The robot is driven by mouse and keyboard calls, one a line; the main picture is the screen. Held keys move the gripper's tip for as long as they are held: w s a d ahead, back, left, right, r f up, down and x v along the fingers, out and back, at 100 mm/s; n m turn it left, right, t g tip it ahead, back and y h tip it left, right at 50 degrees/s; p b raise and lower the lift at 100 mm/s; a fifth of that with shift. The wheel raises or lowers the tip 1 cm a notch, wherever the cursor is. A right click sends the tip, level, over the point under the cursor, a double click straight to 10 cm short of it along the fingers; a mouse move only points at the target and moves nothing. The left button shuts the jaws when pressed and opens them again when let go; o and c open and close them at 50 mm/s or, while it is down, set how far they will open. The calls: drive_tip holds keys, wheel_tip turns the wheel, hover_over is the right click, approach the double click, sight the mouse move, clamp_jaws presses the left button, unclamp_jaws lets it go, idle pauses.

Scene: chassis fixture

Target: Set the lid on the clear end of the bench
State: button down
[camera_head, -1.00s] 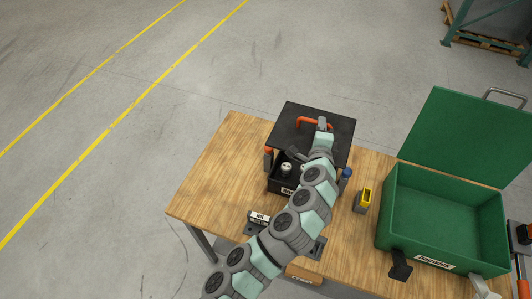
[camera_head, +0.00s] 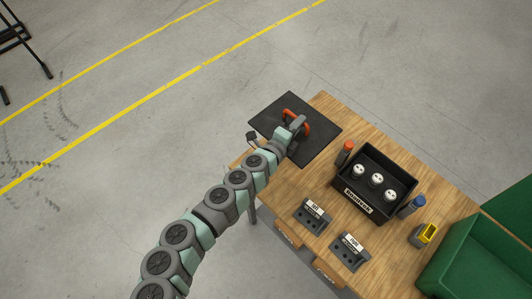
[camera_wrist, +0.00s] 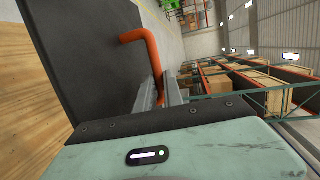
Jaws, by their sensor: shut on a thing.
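The lid (camera_head: 272,116) is a flat black square plate with an orange bar handle (camera_head: 294,106). It is off the black box and over the left end of the wooden bench (camera_head: 292,184), partly reaching past the edge in the head view. My gripper (camera_head: 297,124) is shut on the handle. In the wrist view, the lid (camera_wrist: 85,45) fills the left centre and the orange handle (camera_wrist: 138,37) runs to my gripper's fingers (camera_wrist: 160,92). Whether the lid touches the bench is hard to tell. Bare wood shows left of it in the wrist view.
The open black box (camera_head: 397,166) holds three white-topped round parts. An orange-topped post (camera_head: 345,153) and a blue-topped post (camera_head: 411,207) stand beside it. Two labelled grey blocks (camera_head: 313,215) (camera_head: 350,251), a yellow-topped item (camera_head: 425,235) and a green case (camera_head: 470,262) are also there.

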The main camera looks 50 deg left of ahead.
drive_tip(key=shift+s+a+f+b, duration=0.1)
drive_tip(key=shift+f+b, duration=1.45)
drive_tip(key=shift+f, duration=1.8)
drive_tip(key=shift+s+a+f+b, duration=0.1)
drive_tip(key=shift+f+b, duration=1.45)
drive_tip(key=shift+f, duration=1.8)
drive_tip(key=shift+s+a+f+b, duration=0.1)
drive_tip(key=shift+f+b, duration=1.45)
drive_tip(key=shift+f, duration=1.8)
drive_tip(key=shift+d+f, duration=0.1)
drive_tip(key=shift+f, duration=0.1)
drive_tip(key=c, duration=1.5)
unclamp_jaws()
drive_tip(key=shift+o, duration=0.2)
